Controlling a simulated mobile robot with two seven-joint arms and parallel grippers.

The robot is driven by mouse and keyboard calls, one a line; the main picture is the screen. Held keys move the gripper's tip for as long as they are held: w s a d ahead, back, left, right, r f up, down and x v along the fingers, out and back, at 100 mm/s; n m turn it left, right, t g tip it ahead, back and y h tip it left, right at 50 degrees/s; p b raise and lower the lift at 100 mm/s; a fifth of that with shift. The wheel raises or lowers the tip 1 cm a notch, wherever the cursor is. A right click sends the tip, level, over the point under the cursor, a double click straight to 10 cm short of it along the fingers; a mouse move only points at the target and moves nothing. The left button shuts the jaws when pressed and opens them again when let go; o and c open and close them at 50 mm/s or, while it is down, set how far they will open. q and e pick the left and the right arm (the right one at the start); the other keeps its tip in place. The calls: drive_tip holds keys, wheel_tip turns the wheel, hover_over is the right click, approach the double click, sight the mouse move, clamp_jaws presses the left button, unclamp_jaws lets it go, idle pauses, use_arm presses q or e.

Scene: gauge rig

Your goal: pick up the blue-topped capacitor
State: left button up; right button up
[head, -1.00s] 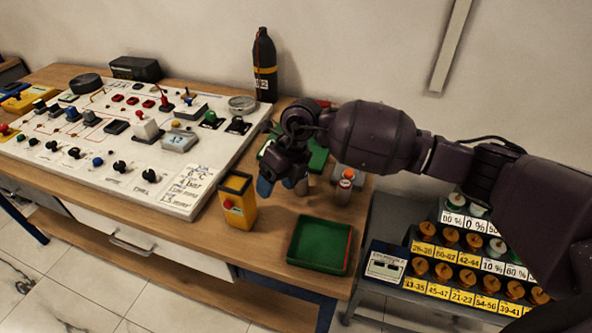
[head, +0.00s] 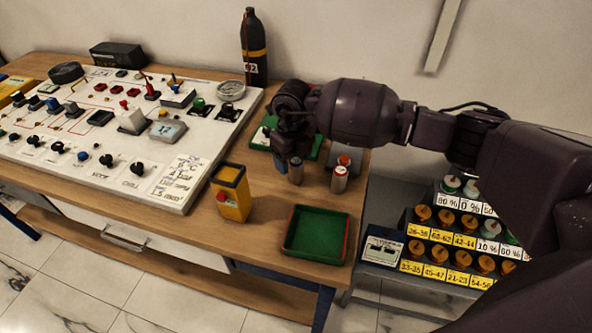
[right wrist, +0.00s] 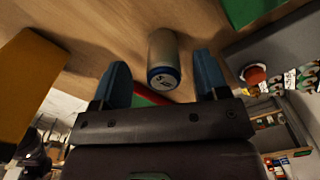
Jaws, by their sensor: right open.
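The blue-topped capacitor (head: 296,173) is a grey cylinder standing on the wooden bench, behind the green tray. My right gripper (head: 287,165) is open right by its top, and one blue fingertip shows just left of it. In the right wrist view the capacitor (right wrist: 163,52) shows its blue-rimmed end between the two spread blue fingertips of the gripper (right wrist: 163,76). There is a gap on both sides, and nothing is held. Whether the fingertips reach level with its top is hard to tell. My left gripper is out of view.
A red-topped capacitor (head: 340,178) stands close on the right. A yellow box (head: 230,193) is at the left front, and an empty green tray (head: 317,255) in front. A green mat (head: 264,134) lies behind. The white control panel (head: 165,196) fills the bench's left part.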

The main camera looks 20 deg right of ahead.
sight(296, 171)
drive_tip(key=f, duration=0.3)
drive_tip(key=shift+s+d+f, duration=0.3)
drive_tip(key=shift+s, duration=0.05)
drive_tip(key=shift+f, duration=0.5)
drive_tip(key=c, duration=1)
wheel_tip(296, 171, up, 20)
drive_tip(key=shift+f, duration=0.1)
drive_tip(key=shift+c, duration=0.2)
